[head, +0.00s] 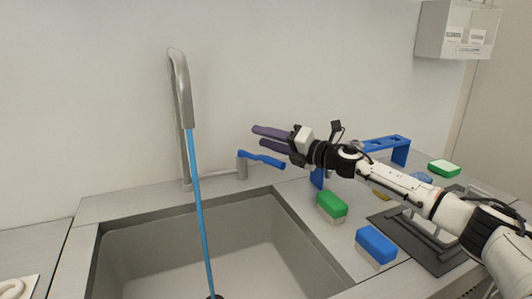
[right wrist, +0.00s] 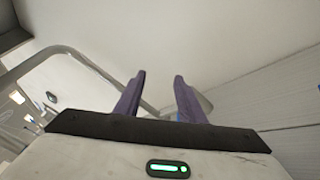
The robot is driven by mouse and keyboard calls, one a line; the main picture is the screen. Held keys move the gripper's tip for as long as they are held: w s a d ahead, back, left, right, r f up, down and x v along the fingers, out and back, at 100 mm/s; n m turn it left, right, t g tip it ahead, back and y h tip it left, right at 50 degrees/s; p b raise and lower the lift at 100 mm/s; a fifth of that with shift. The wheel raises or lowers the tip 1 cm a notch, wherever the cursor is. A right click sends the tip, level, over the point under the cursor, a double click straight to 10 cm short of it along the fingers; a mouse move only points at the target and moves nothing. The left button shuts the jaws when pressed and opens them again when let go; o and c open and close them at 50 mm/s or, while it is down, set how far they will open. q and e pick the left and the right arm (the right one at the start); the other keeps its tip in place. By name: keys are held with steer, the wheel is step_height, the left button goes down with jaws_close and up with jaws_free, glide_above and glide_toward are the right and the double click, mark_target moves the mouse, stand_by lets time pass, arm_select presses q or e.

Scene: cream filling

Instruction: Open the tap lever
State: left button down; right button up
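The tap's blue lever (head: 266,160) sits on a grey post (head: 241,166) at the sink's back edge and points to the right. The grey tap spout (head: 180,90) rises to its left. A straight blue stream (head: 201,215) runs from the spout down into the sink. My right gripper (head: 259,136) has purple fingers, held apart and empty, just above and behind the lever in the picture. In the right wrist view the gripper (right wrist: 159,76) also shows its fingers parted, with a sliver of blue by the right finger. My left gripper is not in view.
The sink basin (head: 215,250) fills the front. A green sponge (head: 331,205) and a blue sponge (head: 376,245) lie on its right rim. A blue stand (head: 398,150), a dark rack mat (head: 425,250) and another green sponge (head: 444,168) are further right. A box (head: 452,30) hangs on the wall.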

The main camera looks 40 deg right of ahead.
step_height(320, 180, up, 4)
steer(key=shift+s+a+r+p, duration=0.1)
steer(key=shift+r+p, duration=0.15)
steer(key=shift+p, duration=0.4)
steer(key=shift+f, duration=0.2)
